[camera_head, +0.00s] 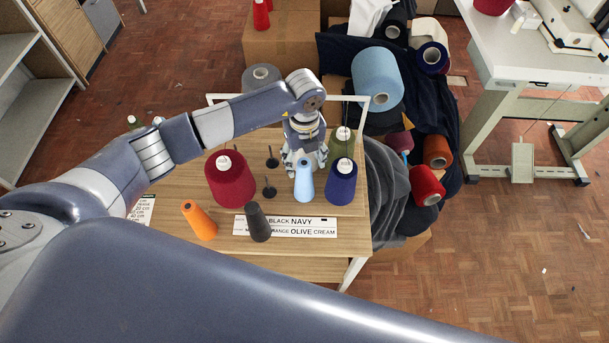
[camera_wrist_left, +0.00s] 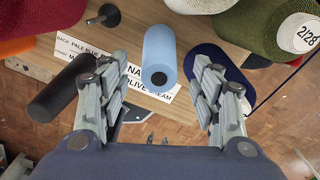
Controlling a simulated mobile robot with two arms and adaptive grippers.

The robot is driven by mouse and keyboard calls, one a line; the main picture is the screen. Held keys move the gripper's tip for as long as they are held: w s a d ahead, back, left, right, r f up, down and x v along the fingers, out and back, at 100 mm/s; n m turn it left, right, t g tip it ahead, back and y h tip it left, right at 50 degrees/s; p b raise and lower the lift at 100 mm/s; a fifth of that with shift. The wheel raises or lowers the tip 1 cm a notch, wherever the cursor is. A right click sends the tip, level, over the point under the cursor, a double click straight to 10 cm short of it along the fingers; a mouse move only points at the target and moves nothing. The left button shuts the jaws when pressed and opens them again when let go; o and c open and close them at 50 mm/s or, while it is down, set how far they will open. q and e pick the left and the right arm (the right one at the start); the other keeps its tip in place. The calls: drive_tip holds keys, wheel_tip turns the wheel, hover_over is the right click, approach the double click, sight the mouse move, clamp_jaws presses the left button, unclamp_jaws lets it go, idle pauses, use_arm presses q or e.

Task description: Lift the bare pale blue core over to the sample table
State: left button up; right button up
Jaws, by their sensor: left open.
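The bare pale blue core (camera_head: 304,180) is a slim tapered tube standing on a wooden table, between a crimson cone and a navy cone. In the left wrist view the core (camera_wrist_left: 159,52) shows between the spread fingers, with a dark hole in its end. My left gripper (camera_head: 304,160) is above and partly behind the core in the head view. Its fingers (camera_wrist_left: 155,78) are apart, one on each side of the core in the picture. Contact is not visible. I cannot tell which surface is the sample table. My right gripper is not in view.
Near the core stand the crimson cone (camera_head: 230,180), the navy cone (camera_head: 341,182), an olive cone (camera_head: 342,145), an orange core (camera_head: 198,220) and a dark core (camera_head: 258,222). Thin black pegs (camera_head: 269,188) rise between.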

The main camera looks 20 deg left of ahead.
sight(304, 179)
use_arm(q)
drive_tip(key=shift+f, duration=1.1)
drive_tip(key=c, duration=1)
drive_tip(key=shift+c, duration=0.2)
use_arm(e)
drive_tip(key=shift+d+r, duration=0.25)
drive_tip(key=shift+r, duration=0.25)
